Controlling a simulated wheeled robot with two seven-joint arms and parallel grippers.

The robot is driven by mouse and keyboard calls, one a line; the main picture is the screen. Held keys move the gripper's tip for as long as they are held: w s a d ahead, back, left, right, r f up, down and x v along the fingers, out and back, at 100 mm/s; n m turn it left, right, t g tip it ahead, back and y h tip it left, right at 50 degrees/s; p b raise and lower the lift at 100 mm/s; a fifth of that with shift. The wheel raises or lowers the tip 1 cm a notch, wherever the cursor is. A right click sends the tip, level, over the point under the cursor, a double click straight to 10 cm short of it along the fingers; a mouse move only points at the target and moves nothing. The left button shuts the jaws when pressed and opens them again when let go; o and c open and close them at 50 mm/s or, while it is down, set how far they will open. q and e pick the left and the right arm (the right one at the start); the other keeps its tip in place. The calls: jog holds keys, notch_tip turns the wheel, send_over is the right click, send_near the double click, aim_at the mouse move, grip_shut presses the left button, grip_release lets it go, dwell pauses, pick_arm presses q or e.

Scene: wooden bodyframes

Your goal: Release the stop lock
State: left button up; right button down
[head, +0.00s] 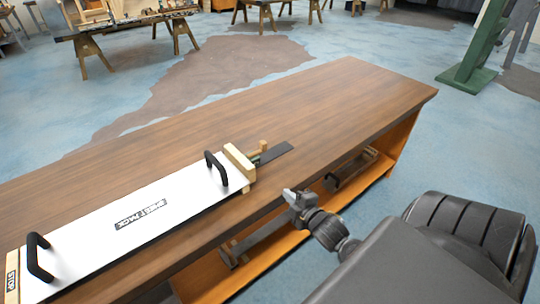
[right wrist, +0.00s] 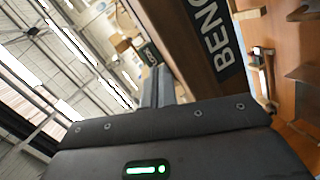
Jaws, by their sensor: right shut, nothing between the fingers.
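A long white panel (head: 130,222) with two black handles lies on the wooden bench. A light wooden end block (head: 239,163) stands at its right end, with a small wooden knob (head: 263,146) and a dark strip (head: 275,152) beyond it. Another wooden block with a label that seems to read STOP (head: 12,284) is at the panel's lower left end. I cannot tell which part is the stop lock. My right gripper (head: 288,194) is shut and empty near the bench's front edge, apart from the knob. Its fingers show in the right wrist view (right wrist: 156,82). My left gripper is out of view.
The bench top (head: 350,100) is clear right of the strip. An orange-brown lower shelf (head: 385,175) runs under it, holding some items. A black label with white letters (right wrist: 213,35) is on the bench side. Other worktables (head: 125,27) and a green stand (head: 478,60) are far back.

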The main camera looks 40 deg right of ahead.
aim_at(267, 146)
jog(key=w+d+r+n+t, duration=0.2)
jog(key=d+r+n+t, duration=0.1)
jog(key=d+r+n, duration=0.1)
jog(key=w, duration=0.4)
jog(key=w+d+p, duration=0.1)
jog(key=w, duration=0.3)
jog(key=w+p, duration=0.1)
jog(key=w, duration=0.4)
jog(key=shift+d+r, duration=0.15)
jog(key=shift+w, duration=0.55)
jog(key=shift+w+d, duration=0.35)
jog(key=shift+w, duration=0.15)
jog(key=shift+d+r, duration=0.15)
jog(key=shift+r, duration=0.05)
jog(key=shift+r, duration=0.1)
